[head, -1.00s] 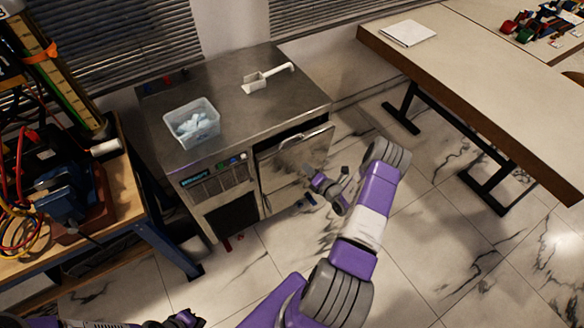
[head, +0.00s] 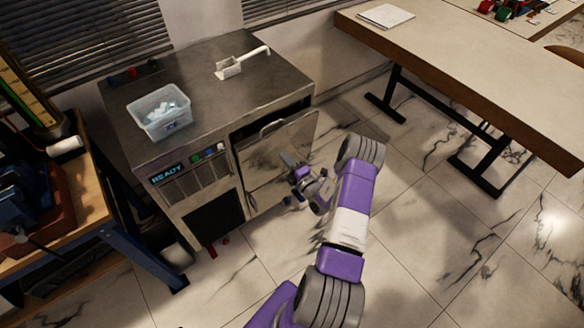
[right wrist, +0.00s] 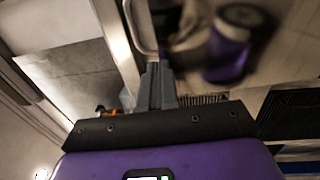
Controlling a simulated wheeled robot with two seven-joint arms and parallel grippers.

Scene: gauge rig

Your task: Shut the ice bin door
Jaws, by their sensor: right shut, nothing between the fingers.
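The ice bin door (head: 262,165) is a shiny steel panel on the front of the ice machine (head: 290,75). It stands partly open, with a dark gap along its top edge. Its bar handle (head: 285,121) is near the top; a pale curved bar in the right wrist view looks like this handle (right wrist: 141,28). My right gripper (head: 288,161) is shut and empty, in front of the door's outer face below the handle. Its fingertips (right wrist: 154,72) look close to the handle and door; contact cannot be told. My left gripper is not in view.
A clear ice tub (head: 160,112) and a white scoop (head: 230,68) are on the machine's top. A workbench (head: 75,215) stands close on the left, a long table (head: 470,75) on the right. The marble floor (head: 420,240) between is clear.

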